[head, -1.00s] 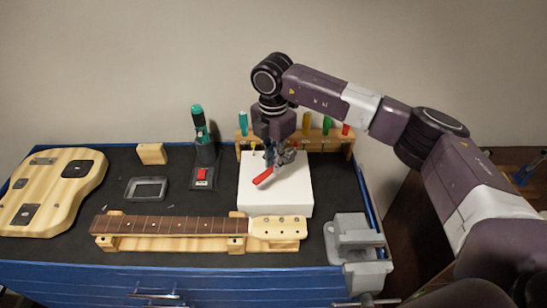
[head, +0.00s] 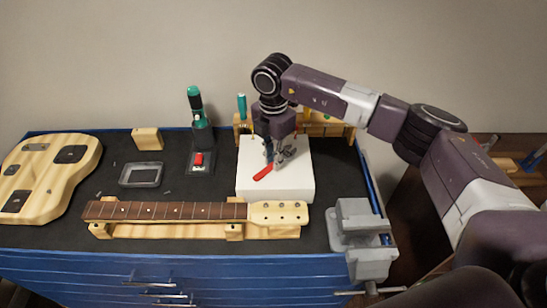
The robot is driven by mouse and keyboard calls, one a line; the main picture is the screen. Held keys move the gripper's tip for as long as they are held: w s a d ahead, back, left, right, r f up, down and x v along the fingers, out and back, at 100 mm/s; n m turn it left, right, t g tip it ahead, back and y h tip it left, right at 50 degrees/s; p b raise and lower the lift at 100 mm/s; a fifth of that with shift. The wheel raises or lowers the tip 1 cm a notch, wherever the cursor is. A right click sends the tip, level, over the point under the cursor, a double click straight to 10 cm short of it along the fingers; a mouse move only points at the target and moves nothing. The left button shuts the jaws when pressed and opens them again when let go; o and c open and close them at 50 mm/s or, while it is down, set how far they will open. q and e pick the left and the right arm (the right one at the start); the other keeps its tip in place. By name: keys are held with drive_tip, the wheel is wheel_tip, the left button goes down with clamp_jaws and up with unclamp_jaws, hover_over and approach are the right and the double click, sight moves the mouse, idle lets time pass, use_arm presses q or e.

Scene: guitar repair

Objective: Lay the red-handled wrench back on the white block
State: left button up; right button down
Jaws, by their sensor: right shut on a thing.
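The red-handled wrench (head: 263,173) is at the white block (head: 297,189), its red handle pointing down-left over the block's top. My right gripper (head: 275,163) comes down from above and is shut on the wrench. The jaws and arm hide much of the wrench's metal part. I cannot tell whether the wrench touches the block. My left gripper is not in view.
A guitar neck (head: 180,211) rests on wooden supports in front of the block. A grey vise (head: 358,235) is at the right front corner. A wooden tool rack (head: 335,128) stands behind the block. A screwdriver stand (head: 201,150), small tray (head: 141,174) and guitar body (head: 45,175) are to the left.

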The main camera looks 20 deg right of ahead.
drive_tip(key=c, duration=1.9)
unclamp_jaws()
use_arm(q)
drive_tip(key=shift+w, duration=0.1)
use_arm(e)
drive_tip(key=shift+o, duration=0.3)
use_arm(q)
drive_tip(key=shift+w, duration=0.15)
use_arm(e)
drive_tip(key=shift+r, duration=0.15)
wheel_tip(320, 180, up, 12)
use_arm(q)
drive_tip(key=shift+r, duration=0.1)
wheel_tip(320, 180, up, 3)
drive_tip(key=p, duration=0.3)
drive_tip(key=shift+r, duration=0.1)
use_arm(e)
wheel_tip(320, 180, up, 6)
drive_tip(key=shift+f, duration=0.15)
